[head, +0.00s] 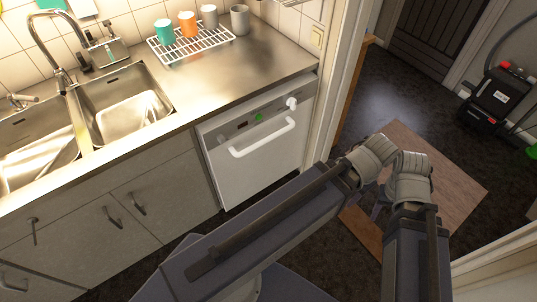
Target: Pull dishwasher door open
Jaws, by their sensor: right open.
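The dishwasher (262,165) is a white front unit under the steel counter, right of the grey cabinets. Its door looks shut and upright. A white bar handle (264,140) runs across the upper part of the door, below a control strip with a green mark and a white knob (291,103). My right gripper (378,208) shows only as a small dark part behind my folded arm, to the right of the dishwasher. It is open, apart from the handle and holds nothing that I can see. My left gripper is not in view.
A steel sink (124,102) with a tap is at the left. A white rack (192,46) with several cups stands on the counter. A door frame (337,85) borders the dishwasher's right side. A brown mat (450,180) and a dark machine (497,98) are on the floor beyond.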

